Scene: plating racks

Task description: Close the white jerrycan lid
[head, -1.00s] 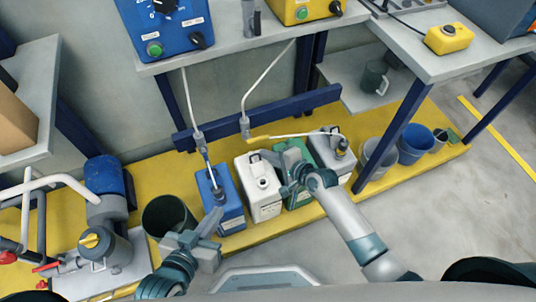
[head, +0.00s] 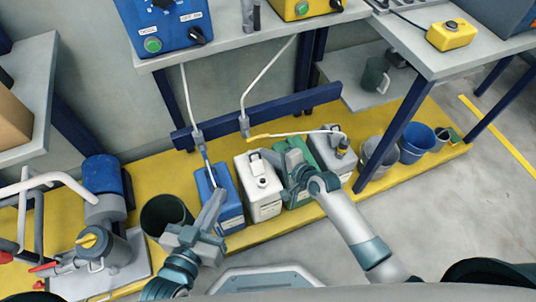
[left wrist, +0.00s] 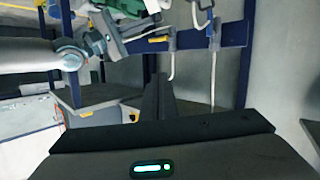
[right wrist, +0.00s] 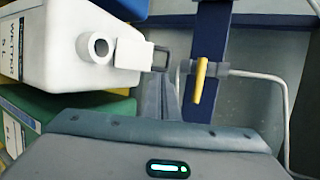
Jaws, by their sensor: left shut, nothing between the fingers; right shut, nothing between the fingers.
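The white jerrycan (head: 263,205) stands upright between a blue and a green jerrycan. Its round spout (right wrist: 97,47) is uncovered in the right wrist view. A white lid piece with a dark loop (right wrist: 133,53) sticks out beside the spout, on the side toward the wall. My right gripper (head: 272,158) is shut and empty above the back of the white and green jerrycans. Its fingers (right wrist: 161,92) appear close to the dark loop; whether they touch is unclear. My left gripper (head: 216,202) is shut and empty over the front of the blue jerrycan.
The blue jerrycan (head: 229,212), green jerrycan (head: 301,196) and grey jerrycan (head: 335,160) share the yellow platform (head: 255,232). A hose with a yellow handle (head: 262,136) runs behind them. A dark bucket (head: 165,213) stands left; several buckets stand right.

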